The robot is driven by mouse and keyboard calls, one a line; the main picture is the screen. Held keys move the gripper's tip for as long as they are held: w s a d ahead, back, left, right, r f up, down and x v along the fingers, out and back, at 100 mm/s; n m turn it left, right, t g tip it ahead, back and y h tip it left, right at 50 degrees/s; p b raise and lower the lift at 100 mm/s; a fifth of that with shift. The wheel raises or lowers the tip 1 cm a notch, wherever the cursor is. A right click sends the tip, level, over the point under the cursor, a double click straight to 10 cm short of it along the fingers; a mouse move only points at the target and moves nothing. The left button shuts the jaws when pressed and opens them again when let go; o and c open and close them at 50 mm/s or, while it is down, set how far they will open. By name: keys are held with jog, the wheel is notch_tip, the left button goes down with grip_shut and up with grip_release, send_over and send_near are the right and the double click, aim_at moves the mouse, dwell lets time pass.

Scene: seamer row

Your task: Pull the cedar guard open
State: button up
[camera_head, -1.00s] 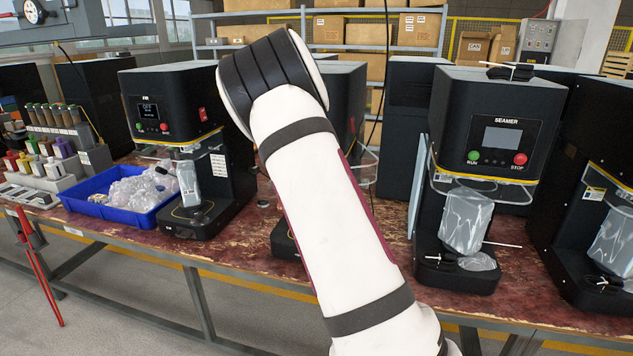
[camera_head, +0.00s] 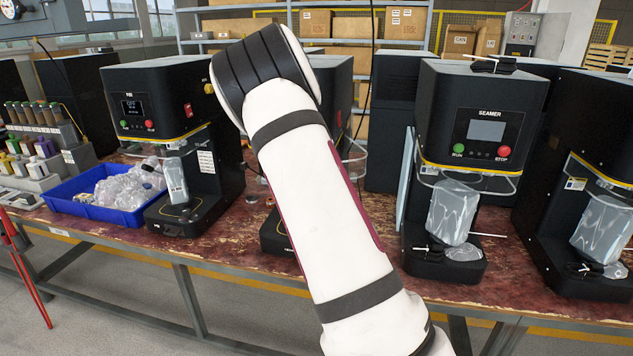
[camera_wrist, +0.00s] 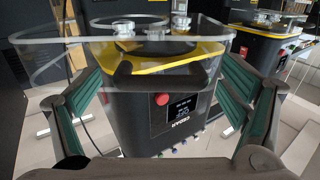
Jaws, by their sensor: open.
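The cedar machine (camera_wrist: 178,128) shows upside down in the wrist view, with its CEDAR label, a small screen and a red button. Its clear guard (camera_wrist: 60,62) is a see-through curved panel across the upper picture, in front of a yellow-edged black part. A dark curved bar, perhaps the guard's handle, lies between my fingers. My gripper (camera_wrist: 163,85) is open, its green-padded fingers left and right of the machine front; I cannot tell whether they touch the guard. In the head view my arm hides most of a machine (camera_head: 335,100), whose label I cannot see, and my gripper is hidden.
A SEAMER machine (camera_head: 482,110) stands right of my arm, another at the right edge. At left are a black machine (camera_head: 158,95) and a blue bin (camera_head: 80,205) of clear bags. The worn red bench (camera_head: 350,275) runs along the row.

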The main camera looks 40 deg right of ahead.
jog(key=shift+s, duration=0.1)
jog(key=v, duration=0.7)
jog(key=shift+s, duration=0.15)
jog(key=shift+a+r, duration=0.1)
